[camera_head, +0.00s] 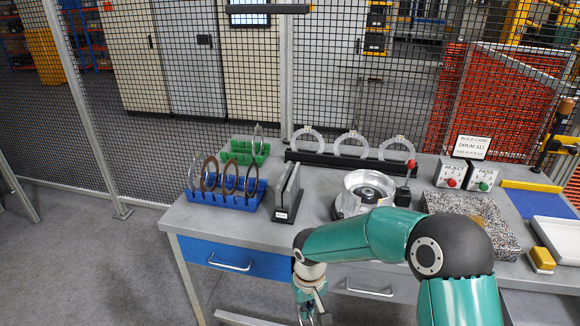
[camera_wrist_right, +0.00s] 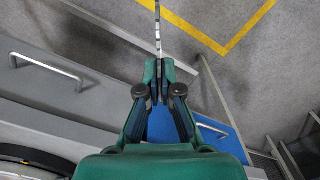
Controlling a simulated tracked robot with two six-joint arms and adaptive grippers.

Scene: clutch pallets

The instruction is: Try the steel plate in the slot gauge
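My right gripper (camera_wrist_right: 157,72) is shut on a thin grey plate (camera_wrist_right: 157,25), seen edge-on in the right wrist view and sticking out past the fingertips; it looks like the steel plate. In the head view this gripper (camera_head: 312,312) hangs low in front of the bench's drawers, partly cut off by the bottom edge. The slot gauge (camera_head: 287,195) appears to be the grey block with two upright walls and a narrow gap, standing on the bench beyond and left of the gripper. The gripper is well apart from it. My left gripper is not in view.
A blue rack (camera_head: 226,202) holds several upright rings, some brown. A green rack (camera_head: 238,158) holds one ring. A black rail (camera_head: 345,163) carries three pale rings. A round metal drum (camera_head: 351,203) stands right of the gauge. Reject and pass boxes (camera_head: 451,174) stand farther right.

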